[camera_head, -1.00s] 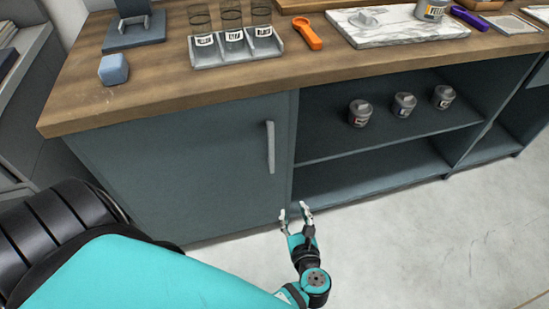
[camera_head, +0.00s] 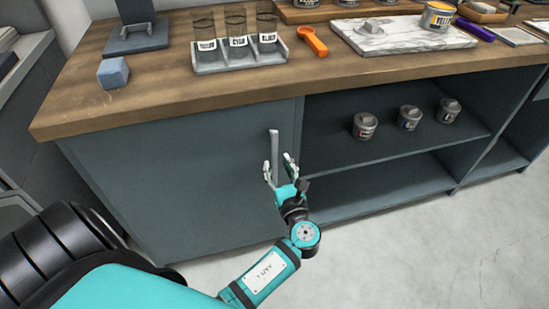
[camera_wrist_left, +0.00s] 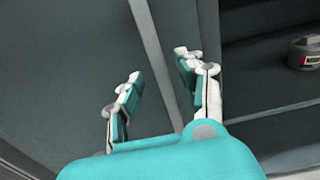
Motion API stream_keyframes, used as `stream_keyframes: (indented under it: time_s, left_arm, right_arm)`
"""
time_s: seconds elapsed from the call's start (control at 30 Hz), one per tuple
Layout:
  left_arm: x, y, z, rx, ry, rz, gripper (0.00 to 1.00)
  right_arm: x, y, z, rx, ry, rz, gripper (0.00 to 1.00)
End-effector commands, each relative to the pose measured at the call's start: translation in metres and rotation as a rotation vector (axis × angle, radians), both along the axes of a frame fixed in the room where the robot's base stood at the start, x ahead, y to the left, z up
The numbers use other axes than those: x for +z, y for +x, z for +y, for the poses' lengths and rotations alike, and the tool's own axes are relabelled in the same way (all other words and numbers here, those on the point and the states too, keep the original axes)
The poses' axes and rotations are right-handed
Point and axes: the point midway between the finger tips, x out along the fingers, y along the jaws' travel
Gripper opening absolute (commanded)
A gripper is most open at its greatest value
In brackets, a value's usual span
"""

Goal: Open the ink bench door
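The ink bench door (camera_head: 180,180) is a dark teal panel on the left of the bench, and it is shut. Its grey vertical bar handle (camera_head: 273,146) is near the door's right edge. My left gripper (camera_head: 279,166) is open at the handle's lower end, with a finger on either side of it in the head view. In the left wrist view, the handle (camera_wrist_left: 152,50) runs between the two spread fingers (camera_wrist_left: 160,75). I cannot tell whether a finger touches it. My right gripper is not in view.
Open shelves right of the door hold small lidded pots (camera_head: 409,118). The wooden worktop (camera_head: 160,85) above carries a rack of glass jars (camera_head: 240,58), a blue block (camera_head: 113,72), an orange tool (camera_head: 314,42) and a marble slab (camera_head: 400,38). The floor in front is clear.

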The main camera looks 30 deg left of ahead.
Motion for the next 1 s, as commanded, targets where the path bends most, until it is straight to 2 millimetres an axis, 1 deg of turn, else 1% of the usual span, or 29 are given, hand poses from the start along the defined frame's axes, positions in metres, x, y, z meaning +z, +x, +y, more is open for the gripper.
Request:
stream_keyframes:
  time_s: [0.03,0.1,0.23,0.37,0.6,0.67,0.9,1.0]
  left_arm:
    - [0.0,0.006,0.007,0.0,0.002,-0.001,0.38]
    - [0.0,0.013,0.014,0.0,0.001,0.0,0.38]
    - [0.0,0.021,0.024,0.0,0.001,0.001,0.38]
    - [-0.001,0.024,0.028,-0.001,0.0,0.001,0.38]
    - [0.0,0.024,0.029,-0.001,-0.002,0.001,0.38]
    - [0.0,0.024,0.028,-0.001,-0.001,0.001,0.32]
    - [0.0,0.024,0.028,-0.001,-0.001,0.001,0.01]
    - [-0.001,0.024,0.028,-0.001,-0.002,0.001,0.0]
  right_arm:
    - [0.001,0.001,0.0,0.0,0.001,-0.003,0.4]
    - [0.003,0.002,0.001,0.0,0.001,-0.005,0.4]
    - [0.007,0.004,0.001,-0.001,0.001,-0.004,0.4]
    - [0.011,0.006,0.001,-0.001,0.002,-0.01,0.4]
    - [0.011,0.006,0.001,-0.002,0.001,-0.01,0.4]
    - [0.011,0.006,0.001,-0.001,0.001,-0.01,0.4]
    - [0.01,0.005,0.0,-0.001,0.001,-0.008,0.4]
    - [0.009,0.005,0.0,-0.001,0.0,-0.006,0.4]
